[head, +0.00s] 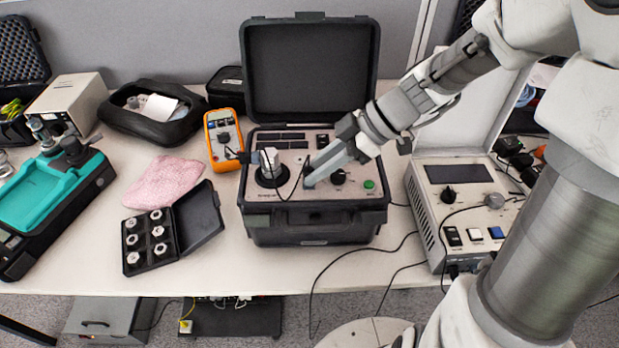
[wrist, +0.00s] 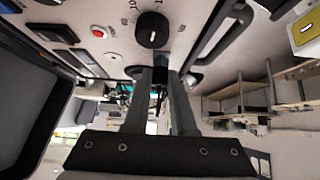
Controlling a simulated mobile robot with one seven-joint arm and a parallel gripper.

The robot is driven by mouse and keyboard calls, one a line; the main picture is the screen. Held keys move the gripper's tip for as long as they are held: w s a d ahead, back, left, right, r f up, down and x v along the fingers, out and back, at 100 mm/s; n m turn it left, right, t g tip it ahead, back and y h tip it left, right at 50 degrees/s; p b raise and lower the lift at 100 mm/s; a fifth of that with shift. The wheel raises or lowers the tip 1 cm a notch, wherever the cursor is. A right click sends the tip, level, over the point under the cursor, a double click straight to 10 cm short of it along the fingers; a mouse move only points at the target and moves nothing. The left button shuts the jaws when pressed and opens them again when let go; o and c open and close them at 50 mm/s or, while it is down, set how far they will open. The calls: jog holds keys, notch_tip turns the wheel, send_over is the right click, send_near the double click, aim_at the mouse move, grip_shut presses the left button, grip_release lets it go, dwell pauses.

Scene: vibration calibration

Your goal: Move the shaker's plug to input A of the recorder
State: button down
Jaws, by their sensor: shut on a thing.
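The open black case in the middle, which looks like the shaker (head: 350,213), has a grey panel with a round black shaker head (head: 270,177) and a dark cable. My gripper (head: 309,182) is low over this panel, between the shaker head and a black knob (head: 338,177). In the wrist view, my fingers (wrist: 163,85) are close together on a small dark piece (wrist: 160,94), apparently the plug. Its shape is mostly hidden by the fingers. The grey box at the right, apparently the recorder (head: 425,223), has a dark screen; its input labels are unreadable.
An orange multimeter (head: 223,140) stands left of the case. A pink cloth (head: 163,182) and a black box of nuts (head: 137,258) lie farther left. Loose black cables (head: 330,270) cross the table front between the case and the right box. The case's raised lid (head: 310,72) stands behind.

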jog(key=shift+r, duration=0.5)
dwell(0.4)
jog(key=shift+r, duration=0.1)
jog(key=shift+r+p, duration=0.5)
jog(key=shift+r, duration=1.2)
